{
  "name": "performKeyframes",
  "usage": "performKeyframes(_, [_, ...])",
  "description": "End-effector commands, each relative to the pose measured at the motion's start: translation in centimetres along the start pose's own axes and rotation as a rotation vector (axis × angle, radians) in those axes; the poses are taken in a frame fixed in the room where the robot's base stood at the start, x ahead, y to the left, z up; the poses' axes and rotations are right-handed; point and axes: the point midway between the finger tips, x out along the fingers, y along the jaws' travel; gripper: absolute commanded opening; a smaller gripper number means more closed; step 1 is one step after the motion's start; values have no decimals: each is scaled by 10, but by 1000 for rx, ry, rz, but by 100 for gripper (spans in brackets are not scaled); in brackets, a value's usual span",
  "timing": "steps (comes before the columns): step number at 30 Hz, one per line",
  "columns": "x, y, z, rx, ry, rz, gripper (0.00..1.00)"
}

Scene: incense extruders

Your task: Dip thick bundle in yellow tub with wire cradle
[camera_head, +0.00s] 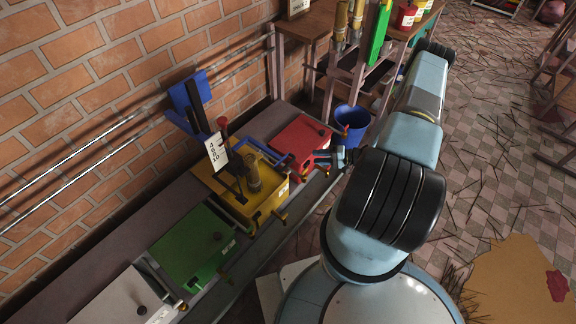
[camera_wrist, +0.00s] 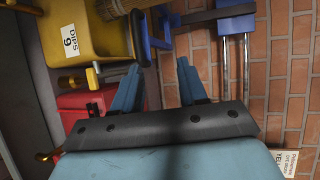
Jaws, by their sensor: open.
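The yellow tub (camera_head: 230,203) stands in the row along the brick wall. It also shows at the upper left of the wrist view (camera_wrist: 65,25), with a "DIPS 9" label. A blue frame (camera_head: 276,156), possibly the cradle, sits at the tub's right side and shows in the wrist view (camera_wrist: 152,40). My gripper (camera_head: 325,160) is beside the red tub, right of the yellow tub. In the wrist view its blue fingers (camera_wrist: 157,72) are apart, with nothing between them.
A red-lidded tub (camera_head: 302,138) and a blue bucket (camera_head: 351,123) stand to the right. A green-lidded tub (camera_head: 192,245) and a grey-lidded one (camera_head: 120,302) are at lower left. A white card (camera_head: 217,151) and blue bracket (camera_head: 188,98) rise behind. Wall rails run along the bricks.

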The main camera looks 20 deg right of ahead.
Motion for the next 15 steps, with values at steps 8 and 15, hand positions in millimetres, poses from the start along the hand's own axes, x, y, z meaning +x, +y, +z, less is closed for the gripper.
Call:
performKeyframes(8, [9,46,17,24,87,-41,42])
performKeyframes(15, [24,50,18,25,95,-45,42])
